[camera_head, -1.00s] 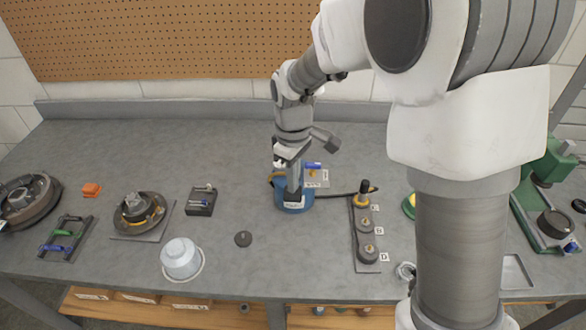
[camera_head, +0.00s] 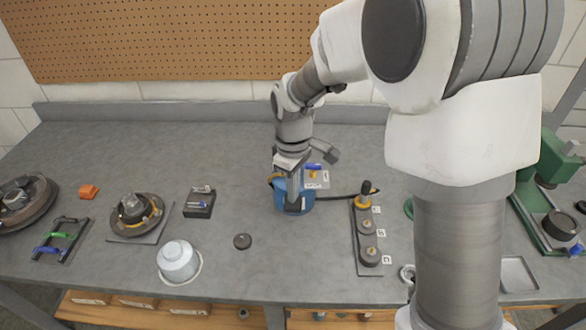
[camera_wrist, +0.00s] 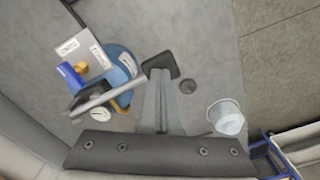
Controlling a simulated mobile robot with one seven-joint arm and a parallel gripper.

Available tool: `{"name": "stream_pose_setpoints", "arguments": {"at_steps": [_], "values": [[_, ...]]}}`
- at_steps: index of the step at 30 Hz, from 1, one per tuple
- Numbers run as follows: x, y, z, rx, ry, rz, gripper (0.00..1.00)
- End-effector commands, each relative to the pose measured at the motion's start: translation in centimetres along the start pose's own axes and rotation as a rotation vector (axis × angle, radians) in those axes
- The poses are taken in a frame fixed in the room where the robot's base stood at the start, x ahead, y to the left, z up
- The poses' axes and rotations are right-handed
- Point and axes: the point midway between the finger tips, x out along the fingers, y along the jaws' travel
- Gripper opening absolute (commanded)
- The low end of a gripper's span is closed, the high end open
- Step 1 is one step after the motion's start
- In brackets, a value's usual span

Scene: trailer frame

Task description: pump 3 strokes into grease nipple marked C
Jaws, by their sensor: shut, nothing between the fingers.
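A blue grease pump (camera_head: 306,206) stands on the bench, and a dark hose runs right from it. A yellow and black coupler (camera_head: 365,192) at the hose end sits at the far fitting of a dark block. The block (camera_head: 368,269) has round fittings in a row beside small labels; the nearest label (camera_head: 387,259) looks like C, though it is tiny. My gripper (camera_head: 294,197) is shut and empty, pointing down in front of the pump and partly hiding it. In the wrist view its fingers (camera_wrist: 160,72) are beside the blue pump (camera_wrist: 122,62), and a grey bar (camera_wrist: 103,98) crosses the pump.
A dark disc (camera_head: 242,241) and white tub (camera_head: 178,262) lie to the left. A green press (camera_head: 550,190) stands at right. Bare bench lies between the pump and the disc.

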Motion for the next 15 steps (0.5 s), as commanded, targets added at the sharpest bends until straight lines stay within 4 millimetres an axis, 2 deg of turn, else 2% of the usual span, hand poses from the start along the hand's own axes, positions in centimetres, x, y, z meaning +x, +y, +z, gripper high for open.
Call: {"name": "stream_pose_setpoints", "arguments": {"at_steps": [5, 15], "values": [[-0.3, 0.0, 0.0, 0.000, 0.000, 0.000, 0.00], [-3.3, 0.2, -0.2, 0.000, 0.001, 0.001, 0.00]]}}
